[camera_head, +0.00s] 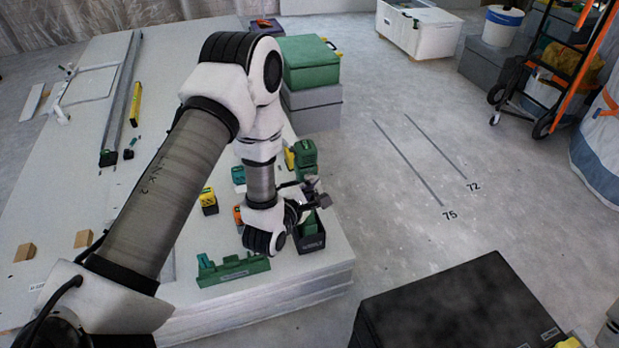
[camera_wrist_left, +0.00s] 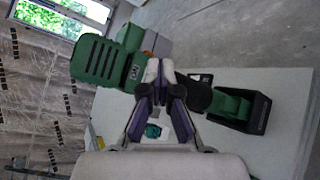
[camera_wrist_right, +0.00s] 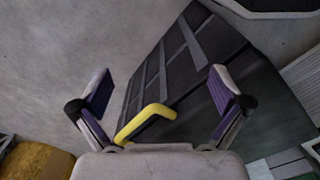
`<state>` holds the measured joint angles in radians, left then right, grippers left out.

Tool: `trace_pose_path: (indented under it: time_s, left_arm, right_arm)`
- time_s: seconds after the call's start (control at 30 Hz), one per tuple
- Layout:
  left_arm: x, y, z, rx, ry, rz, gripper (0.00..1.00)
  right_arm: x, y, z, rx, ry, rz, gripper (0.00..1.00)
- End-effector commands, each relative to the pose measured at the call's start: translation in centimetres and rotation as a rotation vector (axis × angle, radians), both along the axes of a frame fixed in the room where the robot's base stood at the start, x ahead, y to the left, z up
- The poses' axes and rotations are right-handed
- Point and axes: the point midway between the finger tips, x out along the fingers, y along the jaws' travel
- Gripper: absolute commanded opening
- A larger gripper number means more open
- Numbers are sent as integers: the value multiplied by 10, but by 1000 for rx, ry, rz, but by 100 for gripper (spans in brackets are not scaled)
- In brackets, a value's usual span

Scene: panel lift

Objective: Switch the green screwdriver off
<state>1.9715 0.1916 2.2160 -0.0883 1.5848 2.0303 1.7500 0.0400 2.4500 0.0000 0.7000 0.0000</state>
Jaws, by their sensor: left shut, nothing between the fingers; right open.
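The green screwdriver (camera_head: 306,153) stands at the right edge of the stacked panels, its lower part in a black holder (camera_head: 311,238). In the left wrist view its green body (camera_wrist_left: 98,62) fills the upper left, and the holder (camera_wrist_left: 259,112) shows at the right. My left gripper (camera_head: 317,194) is beside the screwdriver, above the holder. Its fingertips (camera_wrist_left: 160,70) are together with nothing between them, close to the green body; I cannot tell whether they touch it. A switch is not clearly visible. My right gripper (camera_wrist_right: 162,85) is open and empty.
A black case (camera_head: 460,305) with a yellow handle (camera_wrist_right: 147,122) lies below my right gripper. A green tray (camera_head: 232,270) and a yellow-black tool (camera_head: 208,201) sit near my left arm. Green and grey boxes (camera_head: 310,62) stand behind.

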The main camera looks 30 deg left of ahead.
Motion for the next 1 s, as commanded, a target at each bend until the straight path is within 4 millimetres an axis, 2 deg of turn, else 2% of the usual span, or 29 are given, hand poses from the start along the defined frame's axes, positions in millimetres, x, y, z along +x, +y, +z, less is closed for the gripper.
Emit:
trace_pose_path:
  time_s: [0.53,1.0]
  left_arm:
    - [-9,-10,-1,0,0,-1,0]
    - [-44,-51,0,2,2,-4,0]
  right_arm:
    - [0,0,-4,0,0,0,100]
    - [0,0,-9,0,0,0,100]
